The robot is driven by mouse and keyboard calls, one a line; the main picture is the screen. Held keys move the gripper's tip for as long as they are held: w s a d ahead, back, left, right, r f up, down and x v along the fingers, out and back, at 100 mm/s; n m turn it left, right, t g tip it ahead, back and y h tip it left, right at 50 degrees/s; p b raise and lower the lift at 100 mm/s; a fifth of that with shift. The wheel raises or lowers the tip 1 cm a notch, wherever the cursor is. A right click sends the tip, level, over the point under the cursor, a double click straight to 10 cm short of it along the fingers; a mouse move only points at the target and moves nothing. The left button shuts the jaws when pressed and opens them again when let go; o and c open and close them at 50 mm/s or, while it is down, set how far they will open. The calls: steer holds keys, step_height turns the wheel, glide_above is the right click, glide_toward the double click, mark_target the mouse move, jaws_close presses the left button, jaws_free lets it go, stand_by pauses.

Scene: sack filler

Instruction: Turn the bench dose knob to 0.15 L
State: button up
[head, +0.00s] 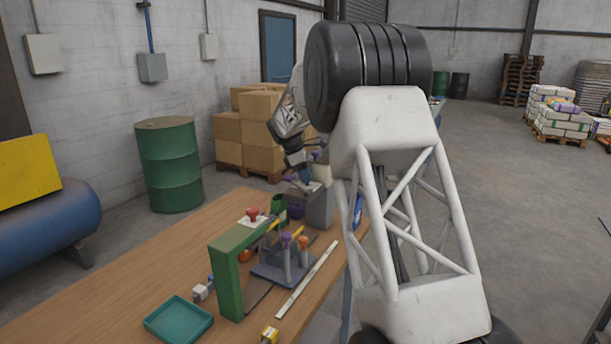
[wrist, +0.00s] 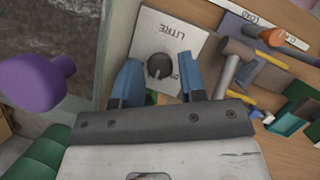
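The dose knob (wrist: 158,66) is a small dark round knob on a pale square plate (wrist: 178,28) printed LITRE in the wrist view. The scale marks are too small to read, so I cannot tell its setting. My gripper (wrist: 160,76) is open, with one blue finger on each side of the knob and gaps visible between. I cannot tell how far the fingertips are above the plate. In the head view my gripper (head: 303,172) is over a grey box (head: 318,208) on the bench; the knob is not discernible there.
A purple ball handle (wrist: 45,82) is left of my gripper in the wrist view. A grey post (wrist: 232,62) and an orange knob (wrist: 273,36) are to the right. In the head view, a green arch (head: 226,270) and a teal tray (head: 178,320) stand on the wooden bench (head: 110,315).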

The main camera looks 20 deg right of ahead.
steer(key=shift+r, duration=0.15)
steer(key=v, duration=0.7)
steer(key=shift+r, duration=0.2)
steer(key=shift+a, duration=0.15)
steer(key=shift+o, duration=1.4)
steer(key=s+d+m+t+y, duration=0.1)
steer(key=m+t, duration=0.1)
steer(key=m, duration=0.3)
steer(key=s+d+m+t+y, duration=0.1)
steer(key=s+m+t, duration=0.1)
steer(key=m, duration=0.3)
steer(key=s+d+m+t+y, duration=0.1)
steer(key=m+y, duration=0.1)
steer(key=m, duration=0.3)
steer(key=shift+s+d+m+t, duration=0.1)
steer(key=shift+s+m+t, duration=0.2)
steer(key=shift+m+t, duration=0.1)
